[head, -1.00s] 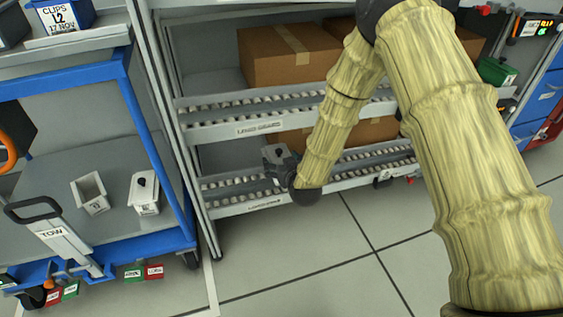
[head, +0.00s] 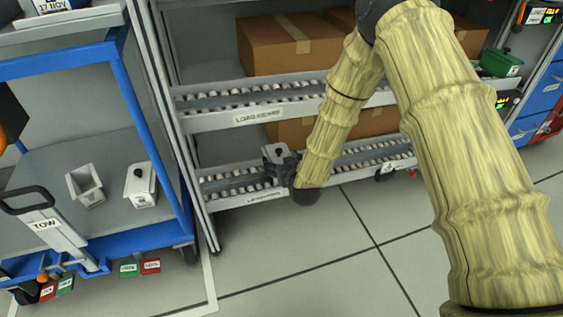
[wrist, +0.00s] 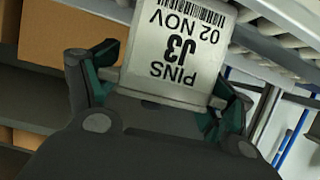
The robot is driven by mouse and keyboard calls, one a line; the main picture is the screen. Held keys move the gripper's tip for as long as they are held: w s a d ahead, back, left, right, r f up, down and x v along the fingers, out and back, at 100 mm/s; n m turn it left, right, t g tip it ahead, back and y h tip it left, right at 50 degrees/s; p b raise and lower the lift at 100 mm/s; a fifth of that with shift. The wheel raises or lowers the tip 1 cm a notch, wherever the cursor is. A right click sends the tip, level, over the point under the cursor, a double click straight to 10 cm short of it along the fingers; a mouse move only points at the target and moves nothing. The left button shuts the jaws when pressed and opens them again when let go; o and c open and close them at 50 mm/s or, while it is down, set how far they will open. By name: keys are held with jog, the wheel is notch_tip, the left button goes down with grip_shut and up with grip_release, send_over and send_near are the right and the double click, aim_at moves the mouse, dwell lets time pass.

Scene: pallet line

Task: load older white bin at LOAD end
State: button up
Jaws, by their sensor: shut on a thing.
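My gripper (wrist: 165,92) is shut on a white bin (wrist: 178,45). Its label, upside down in the wrist view, reads PINS J3 02 NOV. A finger lies on each side of the bin. In the head view my gripper (head: 283,163) and the held bin (head: 274,152) appear in front of the left end of the lower roller lane (head: 232,190). Whether the bin touches the lane is unclear. The lane's front label is too small to read surely.
An upper roller lane (head: 200,120) runs above, with brown boxes (head: 280,45) behind. On the left, a blue-framed tow cart (head: 122,75) carries an empty white bin (head: 85,186) and a white bin with a dark-topped item (head: 141,186). Open floor (head: 300,260) lies in front.

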jog(key=shift+f, duration=0.4)
jog(key=o, duration=1.6)
jog(key=shift+o, duration=0.2)
